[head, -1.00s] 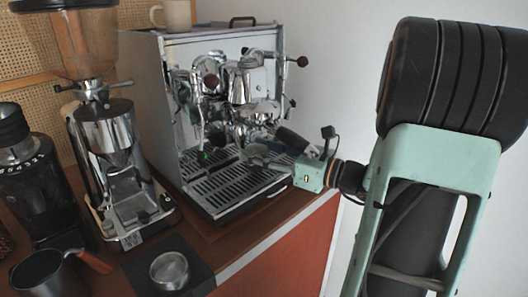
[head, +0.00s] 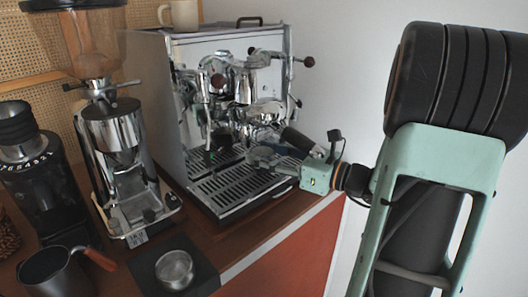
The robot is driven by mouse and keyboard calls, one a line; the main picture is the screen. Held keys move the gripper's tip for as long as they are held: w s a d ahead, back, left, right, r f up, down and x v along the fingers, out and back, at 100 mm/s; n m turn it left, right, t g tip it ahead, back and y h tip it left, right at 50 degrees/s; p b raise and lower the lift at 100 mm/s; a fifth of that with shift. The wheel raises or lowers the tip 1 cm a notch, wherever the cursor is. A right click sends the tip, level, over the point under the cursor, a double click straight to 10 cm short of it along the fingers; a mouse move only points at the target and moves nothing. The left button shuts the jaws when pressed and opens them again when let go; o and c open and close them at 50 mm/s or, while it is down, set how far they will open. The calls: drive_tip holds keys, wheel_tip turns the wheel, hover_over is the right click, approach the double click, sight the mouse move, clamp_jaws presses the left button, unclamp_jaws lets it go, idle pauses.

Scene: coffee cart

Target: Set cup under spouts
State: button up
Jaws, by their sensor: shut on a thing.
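The espresso machine (head: 160,100) stands on the wooden counter, its slatted drip tray (head: 232,194) at the front. A portafilter with a black handle (head: 297,140) is at the group head; its spouts are too small to make out. My gripper (head: 268,157) reaches in from the right, low under the portafilter and above the right part of the drip tray. It is shut on a small grey rounded thing, apparently the cup (head: 261,152), mostly hidden by the fingers. I cannot tell whether the cup touches the tray.
A cream mug (head: 181,14) stands on the machine's top. A grinder (head: 112,135) is left of the machine. A metal basket (head: 174,268) on a black mat and a pitcher (head: 50,272) are in front. The drip tray's left part is clear.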

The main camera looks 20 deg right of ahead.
drive_tip(key=o, duration=1.3)
drive_tip(key=v, duration=1.2)
